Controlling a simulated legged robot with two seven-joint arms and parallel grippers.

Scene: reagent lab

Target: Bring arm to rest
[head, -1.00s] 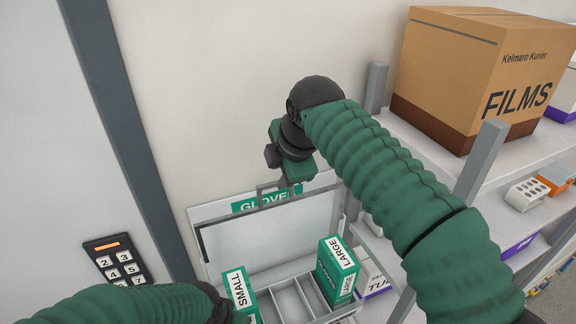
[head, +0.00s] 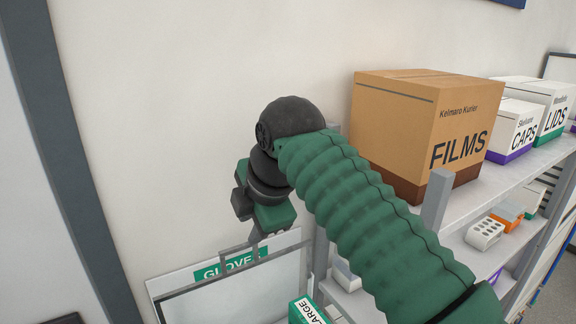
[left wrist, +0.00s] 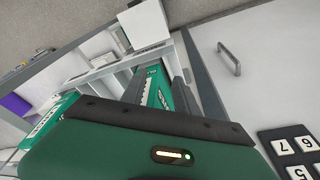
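A brown FILMS box (head: 425,125) and white CAPS (head: 515,128) and LIDS (head: 552,105) boxes stand on the shelf at right. Below are small rack-like items (head: 485,233). A keypad (left wrist: 296,150) is close by at right in the left wrist view.

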